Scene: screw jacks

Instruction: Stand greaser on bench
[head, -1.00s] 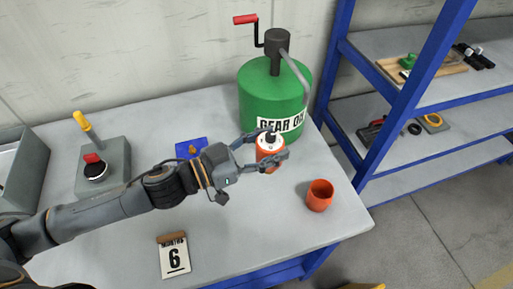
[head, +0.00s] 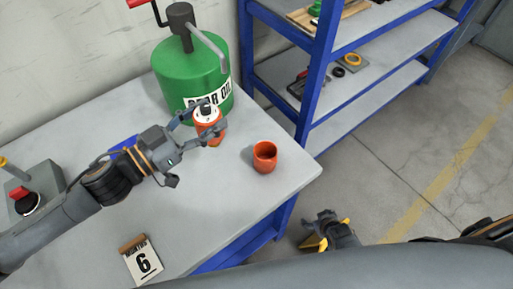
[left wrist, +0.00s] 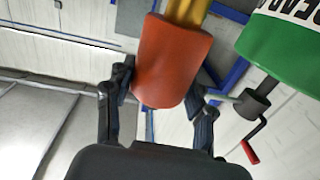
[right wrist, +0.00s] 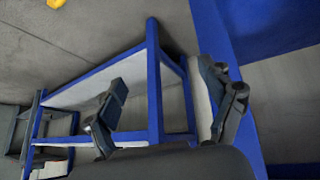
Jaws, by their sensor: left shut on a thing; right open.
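The greaser (head: 210,130) is an orange cylinder with a white top, a black knob and a brassy lower end. My left gripper (head: 205,124) is shut around it, in front of the green drum. In the left wrist view its orange body (left wrist: 170,62) sits between the fingers, with the brassy part at the top edge. I cannot tell whether its lower end touches the bench (head: 215,200). My right gripper (head: 328,228) is low, beyond the bench's right edge, over the floor. In the right wrist view it is open and empty (right wrist: 165,88).
An open orange cup (head: 265,158) stands right of the greaser. The green gear oil drum (head: 190,75) is behind it. A lever box (head: 32,190) is at left, and a blue shelf rack (head: 318,90) stands right of the bench.

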